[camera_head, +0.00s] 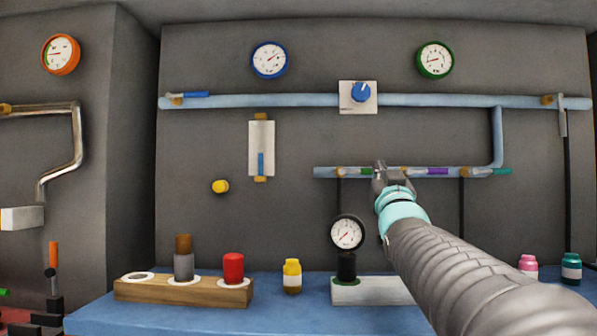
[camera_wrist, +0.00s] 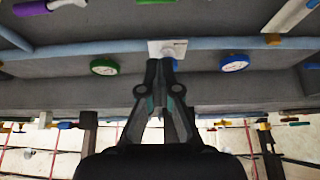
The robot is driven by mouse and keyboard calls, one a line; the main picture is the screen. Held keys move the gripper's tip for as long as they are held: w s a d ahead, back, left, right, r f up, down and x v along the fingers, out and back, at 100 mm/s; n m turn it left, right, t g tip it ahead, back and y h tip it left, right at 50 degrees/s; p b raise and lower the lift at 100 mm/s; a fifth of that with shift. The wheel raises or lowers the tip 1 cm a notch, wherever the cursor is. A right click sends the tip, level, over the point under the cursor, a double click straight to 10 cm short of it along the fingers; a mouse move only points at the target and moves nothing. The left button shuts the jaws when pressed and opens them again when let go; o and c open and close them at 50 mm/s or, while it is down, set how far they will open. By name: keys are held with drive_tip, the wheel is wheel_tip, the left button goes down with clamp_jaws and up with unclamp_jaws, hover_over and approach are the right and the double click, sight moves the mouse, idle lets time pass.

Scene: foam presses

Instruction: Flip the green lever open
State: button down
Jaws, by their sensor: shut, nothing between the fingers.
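A lower blue pipe (camera_head: 326,172) on the back wall carries small coloured levers. A green lever (camera_head: 366,171) lies along this pipe just left of my gripper (camera_head: 379,172), which partly covers that area. In the wrist view my gripper (camera_wrist: 161,66) shows fingertips together, and a small green piece (camera_wrist: 150,1) is cut off at the top edge.
A purple lever (camera_head: 437,171) sits right of my gripper, on the same pipe. A black-and-white gauge (camera_head: 347,233) stands below. The blue table (camera_head: 100,316) holds a wooden rack (camera_head: 133,291) and a yellow bottle (camera_head: 292,276).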

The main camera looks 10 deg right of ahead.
drive_tip(key=shift+d+r, duration=0.15)
drive_tip(key=shift+d, duration=0.05)
wheel_tip(320, 180, up, 5)
drive_tip(key=p, duration=0.3)
hover_over(362, 171)
drive_tip(key=s+d, duration=0.1)
drive_tip(key=s, duration=0.2)
drive_tip(key=shift+w+d+f, duration=0.1)
drive_tip(key=shift+w+f, duration=0.05)
drive_tip(key=shift+f, duration=0.5)
drive_tip(key=shift+w+d+f, duration=0.15)
drive_tip(key=shift+f, duration=0.5)
drive_tip(key=shift+w+d+f, duration=0.1)
drive_tip(key=shift+w+f, duration=0.05)
drive_tip(key=shift+f, duration=0.5)
